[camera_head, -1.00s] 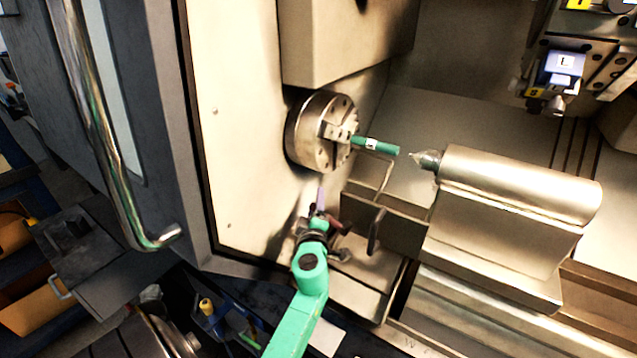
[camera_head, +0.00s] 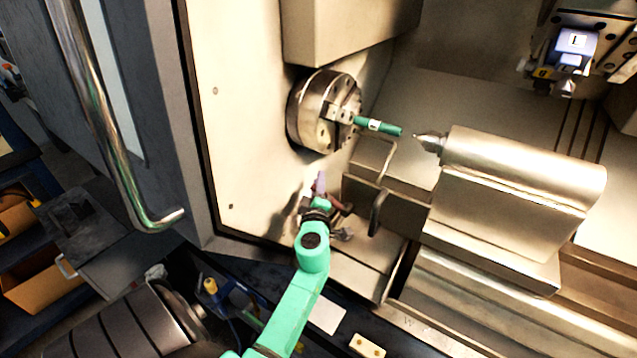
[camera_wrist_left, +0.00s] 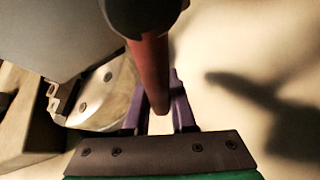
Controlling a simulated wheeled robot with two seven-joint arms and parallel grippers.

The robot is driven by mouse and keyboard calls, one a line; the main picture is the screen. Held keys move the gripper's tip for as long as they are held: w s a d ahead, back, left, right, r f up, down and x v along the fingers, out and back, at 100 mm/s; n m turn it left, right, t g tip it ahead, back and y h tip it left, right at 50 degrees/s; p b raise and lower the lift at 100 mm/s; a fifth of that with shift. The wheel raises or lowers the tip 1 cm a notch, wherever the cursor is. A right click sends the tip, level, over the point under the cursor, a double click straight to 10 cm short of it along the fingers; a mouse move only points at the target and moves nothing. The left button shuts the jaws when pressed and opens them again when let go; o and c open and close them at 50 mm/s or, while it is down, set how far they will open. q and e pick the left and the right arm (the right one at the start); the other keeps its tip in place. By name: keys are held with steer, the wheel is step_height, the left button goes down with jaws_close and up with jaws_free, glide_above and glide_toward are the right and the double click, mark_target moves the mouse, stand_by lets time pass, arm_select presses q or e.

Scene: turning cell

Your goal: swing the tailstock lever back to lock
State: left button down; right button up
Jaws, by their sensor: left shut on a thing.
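My left gripper (camera_head: 319,186), with purple fingers on a green arm, is low in front of the wall below the chuck, left of the tailstock (camera_head: 520,180). In the left wrist view its fingers (camera_wrist_left: 158,112) are on both sides of a reddish-brown rod with a black end, which appears to be the lever (camera_wrist_left: 150,65). The fingers are shut on it. In the head view a small reddish-brown part (camera_head: 341,205) shows beside the gripper; the hand partly hides it. The tailstock's pointed centre (camera_head: 425,140) is just right of the green workpiece (camera_head: 380,126), with a small gap. My right gripper is out of view.
The chuck (camera_head: 320,112) holds the workpiece above my left gripper. A dark upright handle-like part (camera_head: 377,212) and thin metal rails stand just right of the gripper. A tool holder (camera_head: 565,55) is at the upper right. A door handle (camera_head: 115,150) is at left.

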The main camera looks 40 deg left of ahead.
arm_select(q)
steer(key=shift+r, duration=0.15)
steer(key=shift+r, duration=0.1)
stand_by(0.8)
steer(key=d+r+m+t+b, duration=0.1)
steer(key=m+b, duration=0.1)
steer(key=b, duration=0.1)
steer(key=r+m+t+b, duration=0.1)
steer(key=m+b, duration=0.1)
steer(key=b, duration=0.2)
steer(key=d+r+m+t+b, duration=0.1)
steer(key=r+b, duration=0.1)
steer(key=b, duration=0.2)
steer(key=shift+w+d+r+m+y, duration=0.1)
steer(key=shift+w+d+m+y, duration=0.1)
steer(key=shift+d+m+y, duration=0.15)
steer(key=c, duration=1.1)
jaws_free()
steer(key=o, duration=0.3)
steer(key=shift+a, duration=0.1)
steer(key=shift+o, duration=0.2)
steer(key=shift+w+f, duration=0.15)
steer(key=shift+f, duration=0.05)
